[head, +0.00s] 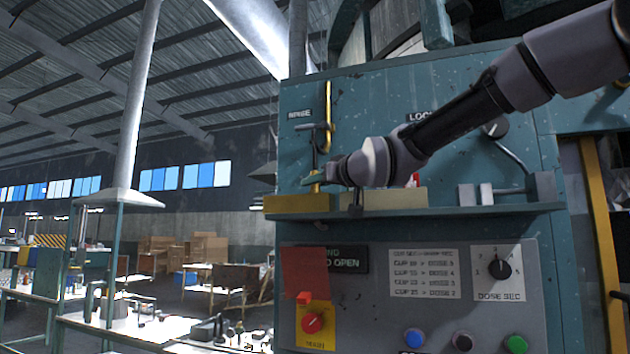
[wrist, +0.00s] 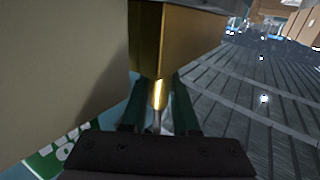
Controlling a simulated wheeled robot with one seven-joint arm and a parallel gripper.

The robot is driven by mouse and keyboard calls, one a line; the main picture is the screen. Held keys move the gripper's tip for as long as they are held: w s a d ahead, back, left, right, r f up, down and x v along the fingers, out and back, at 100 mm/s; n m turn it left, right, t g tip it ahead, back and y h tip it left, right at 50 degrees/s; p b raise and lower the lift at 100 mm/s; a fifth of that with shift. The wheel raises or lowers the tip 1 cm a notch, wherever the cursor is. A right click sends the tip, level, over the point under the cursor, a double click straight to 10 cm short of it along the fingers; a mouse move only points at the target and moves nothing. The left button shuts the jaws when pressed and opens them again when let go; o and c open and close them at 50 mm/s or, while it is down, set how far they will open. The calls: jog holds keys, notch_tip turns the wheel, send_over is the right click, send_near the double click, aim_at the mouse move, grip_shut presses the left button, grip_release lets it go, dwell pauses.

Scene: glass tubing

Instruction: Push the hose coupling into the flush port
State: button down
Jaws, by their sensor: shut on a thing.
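My gripper (head: 322,182) is at the left end of the machine's shelf, just above a brass-coloured block (head: 290,204). In the wrist view its two green fingers (wrist: 158,105) are closed around a narrow, shiny brass piece (wrist: 158,92), which looks like the hose coupling. A bit of yellow metal (head: 315,188) shows at the fingertips in the head view. The brass block (wrist: 178,38) fills the space just beyond the coupling in the wrist view. The flush port's opening is not visible, and I cannot tell whether the coupling touches the block.
A beige block (head: 395,198) sits right beside the gripper; a grey clamp-like fixture (head: 505,192) is farther right on the shelf (head: 450,212). Below are a red panel (head: 304,272), knobs and buttons.

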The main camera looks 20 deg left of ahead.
jog(key=c, duration=0.6)
grip_release()
jog(key=v, duration=1)
jog(key=shift+s+d, duration=0.25)
